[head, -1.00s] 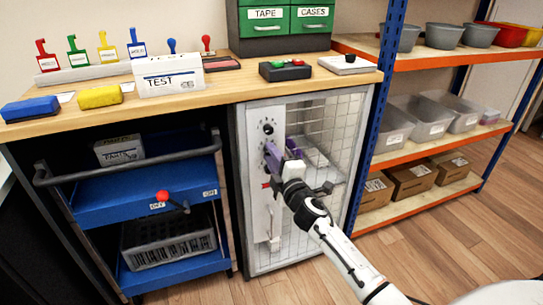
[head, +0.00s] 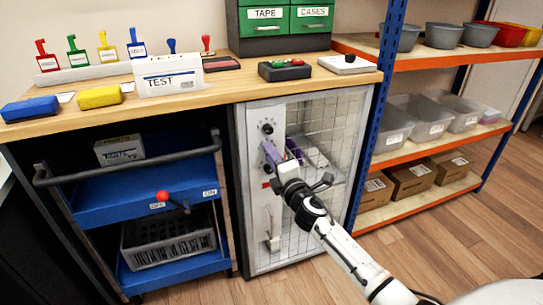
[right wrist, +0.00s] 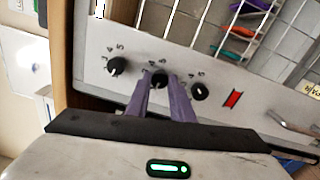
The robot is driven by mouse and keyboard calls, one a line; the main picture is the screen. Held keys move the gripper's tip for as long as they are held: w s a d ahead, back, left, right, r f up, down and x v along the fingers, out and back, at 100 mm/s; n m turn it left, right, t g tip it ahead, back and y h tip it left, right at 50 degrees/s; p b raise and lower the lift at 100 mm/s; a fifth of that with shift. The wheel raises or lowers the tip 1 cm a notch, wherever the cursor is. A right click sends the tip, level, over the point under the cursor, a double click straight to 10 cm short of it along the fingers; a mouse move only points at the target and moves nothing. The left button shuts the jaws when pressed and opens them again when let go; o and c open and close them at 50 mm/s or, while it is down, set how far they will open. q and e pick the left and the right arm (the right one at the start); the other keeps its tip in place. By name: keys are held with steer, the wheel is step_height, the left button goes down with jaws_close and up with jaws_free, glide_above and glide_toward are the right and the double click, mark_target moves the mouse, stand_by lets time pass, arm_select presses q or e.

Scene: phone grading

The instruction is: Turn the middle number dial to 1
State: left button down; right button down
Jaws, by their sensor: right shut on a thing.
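The cabinet's pale panel (right wrist: 255,70) carries three black number dials in a row. The middle dial (right wrist: 159,81) is between the purple fingers of my right gripper (right wrist: 161,82), which is shut on it; its pointer is hard to read, and only part of its numbers shows. The outer dials, one (right wrist: 117,67) at the left and one (right wrist: 201,92) at the right in the right wrist view, are apart from the fingers. In the head view my right gripper (head: 281,154) covers most of the middle dial, and the top dial (head: 268,129) shows above it. My left gripper is not in view.
A red mark (right wrist: 232,100) and a door handle (right wrist: 290,124) are on the panel beyond the dials. The wire mesh door (head: 335,125) is right of the panel. A blue cart (head: 120,190) stands left of the cabinet, and a shelf rack (head: 440,140) stands right.

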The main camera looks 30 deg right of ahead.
steer(key=c, duration=1.6)
jaws_free()
steer(key=shift+o, duration=0.2)
steer(key=shift+s, duration=0.1)
steer(key=p+v, duration=0.1)
steer(key=v, duration=0.9)
